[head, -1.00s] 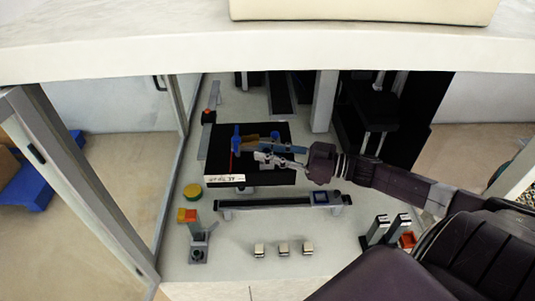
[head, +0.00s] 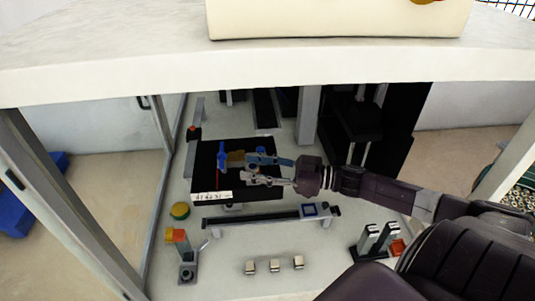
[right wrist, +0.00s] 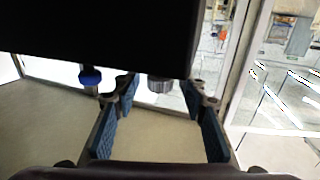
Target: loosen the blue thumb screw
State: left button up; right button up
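A black plate (head: 207,180) with a white label stands on the machine's bench. A blue T-shaped part (head: 221,158), likely the blue thumb screw, stands at its left, beside an orange-brown piece (head: 236,157). My right gripper (head: 250,168) reaches over the plate from the right, its fingers apart, to the right of the blue part. In the right wrist view, my right gripper (right wrist: 165,95) is open and empty. A blue knob (right wrist: 90,77) hangs below a black block, left of the fingers and apart from them. My left gripper is not in view.
A grey knurled knob (right wrist: 160,84) under the black block shows between the right fingers. A grey rail (head: 265,219) lies in front of the plate. A frame post (head: 60,200) bounds the left.

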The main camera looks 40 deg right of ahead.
jog(key=v, duration=1.1)
jog(key=shift+s+d, duration=0.25)
jog(key=shift+d, duration=0.05)
jog(key=shift+s+f, duration=0.1)
